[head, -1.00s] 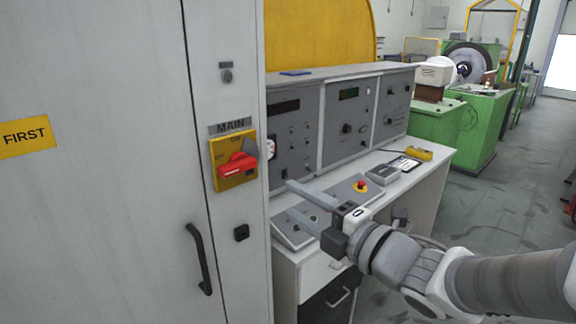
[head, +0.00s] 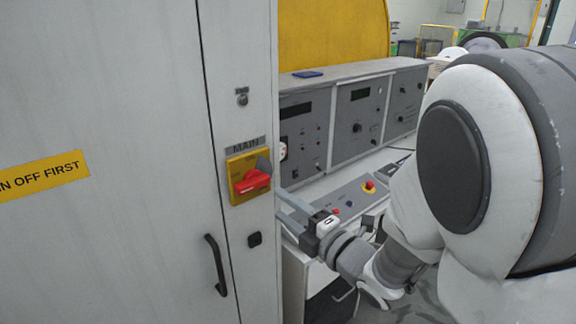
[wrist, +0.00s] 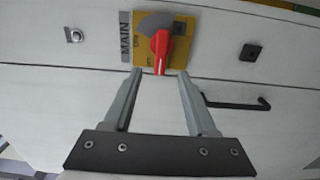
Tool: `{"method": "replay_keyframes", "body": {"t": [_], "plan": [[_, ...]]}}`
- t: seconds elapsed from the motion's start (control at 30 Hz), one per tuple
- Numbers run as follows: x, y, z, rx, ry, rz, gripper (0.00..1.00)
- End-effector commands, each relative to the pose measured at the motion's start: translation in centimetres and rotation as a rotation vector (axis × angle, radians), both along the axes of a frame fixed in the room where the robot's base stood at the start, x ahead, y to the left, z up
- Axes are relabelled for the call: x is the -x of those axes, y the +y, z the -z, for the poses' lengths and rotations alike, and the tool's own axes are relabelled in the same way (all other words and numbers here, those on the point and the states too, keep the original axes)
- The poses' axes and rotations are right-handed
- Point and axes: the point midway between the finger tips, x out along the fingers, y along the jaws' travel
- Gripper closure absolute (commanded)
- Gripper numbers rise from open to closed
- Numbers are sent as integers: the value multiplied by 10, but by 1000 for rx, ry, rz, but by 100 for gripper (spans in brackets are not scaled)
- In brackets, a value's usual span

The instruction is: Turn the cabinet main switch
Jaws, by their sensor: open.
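The cabinet main switch is a red handle (head: 252,181) on a yellow plate (head: 235,164) under a "MAIN" label (head: 245,146), on the grey cabinet's front. In the wrist view the red handle (wrist: 160,50) lies ahead, between the lines of the two fingers, on its yellow plate (wrist: 196,42). My gripper (head: 287,208) is to the right of the switch and a little lower in the head view. Its two fingers are apart and empty in the wrist view (wrist: 157,88). The fingertips appear short of the handle; the exact gap cannot be told.
A black door handle (head: 215,264) and a small black latch (head: 254,239) are below the switch. A keyhole knob (head: 242,96) is above it. A control desk (head: 345,196) with an instrument panel (head: 352,112) stands right of the cabinet, beside my arm.

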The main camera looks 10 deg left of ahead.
Motion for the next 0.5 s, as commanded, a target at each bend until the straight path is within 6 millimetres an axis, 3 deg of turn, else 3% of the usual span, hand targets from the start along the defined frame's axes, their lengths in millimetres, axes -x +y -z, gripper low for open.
{"method": "replay_keyframes", "body": {"t": [0.2, 0.5], "plan": [[-26, 34, 0, 4, 0, -5, 43], [-57, 68, 0, 2, 1, -3, 43]]}}
